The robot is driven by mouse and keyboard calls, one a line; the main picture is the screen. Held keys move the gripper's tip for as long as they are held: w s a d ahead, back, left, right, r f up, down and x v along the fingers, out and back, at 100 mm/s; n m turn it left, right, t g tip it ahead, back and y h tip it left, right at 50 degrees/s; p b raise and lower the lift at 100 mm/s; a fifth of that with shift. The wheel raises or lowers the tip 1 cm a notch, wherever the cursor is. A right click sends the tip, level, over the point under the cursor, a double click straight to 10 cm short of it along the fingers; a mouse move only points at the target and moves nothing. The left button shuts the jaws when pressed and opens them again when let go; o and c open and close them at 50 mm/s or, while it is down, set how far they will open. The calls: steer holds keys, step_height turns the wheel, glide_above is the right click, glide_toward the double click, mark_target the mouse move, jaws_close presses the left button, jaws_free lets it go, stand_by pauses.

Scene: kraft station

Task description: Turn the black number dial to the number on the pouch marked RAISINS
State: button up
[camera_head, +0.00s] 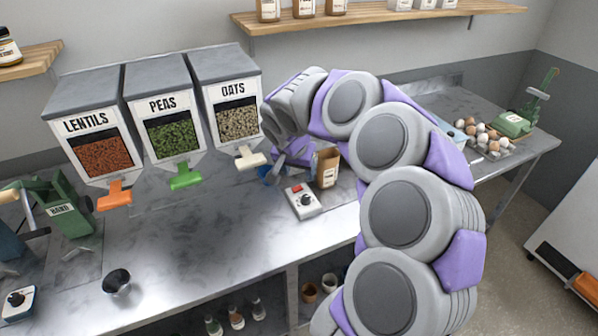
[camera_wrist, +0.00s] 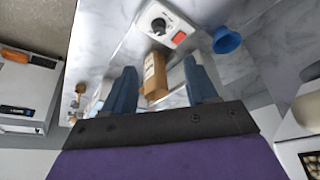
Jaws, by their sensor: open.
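A small white box (camera_head: 304,205) with a black dial (camera_head: 306,201) and a red part stands on the metal counter. The wrist view shows its dial (camera_wrist: 158,25) near the top. Just behind the box is an upright brown pouch (camera_head: 328,167) with a label too small to read. In the wrist view the pouch (camera_wrist: 154,78) appears between my spread fingers; I cannot tell whether they touch it. My gripper (camera_head: 280,162) is open at the pouch's left, partly hidden by my arm. Another dark dial (camera_head: 16,298) is on a white-and-blue box at far left. No RAISINS marking is readable.
A blue funnel-like piece (camera_wrist: 227,40) is close to the gripper. LENTILS (camera_head: 103,157), PEAS (camera_head: 168,139) and OATS (camera_head: 238,122) dispensers stand at the back left. A black knob-like piece (camera_head: 117,282) sits near the front edge.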

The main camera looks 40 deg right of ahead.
steer(key=shift+o, duration=0.2)
steer(key=shift+f, duration=0.1)
steer(key=m+t+y+p, duration=0.5)
steer(key=m+y+p, duration=0.4)
steer(key=m+p, duration=0.7)
glide_toward(307, 196)
steer(key=shift+m, duration=0.9)
steer(key=b+x, duration=0.4)
steer(key=x, duration=0.5)
steer(key=shift+s+a+b, duration=0.1)
steer(key=shift+b, duration=0.2)
steer(key=c, duration=1)
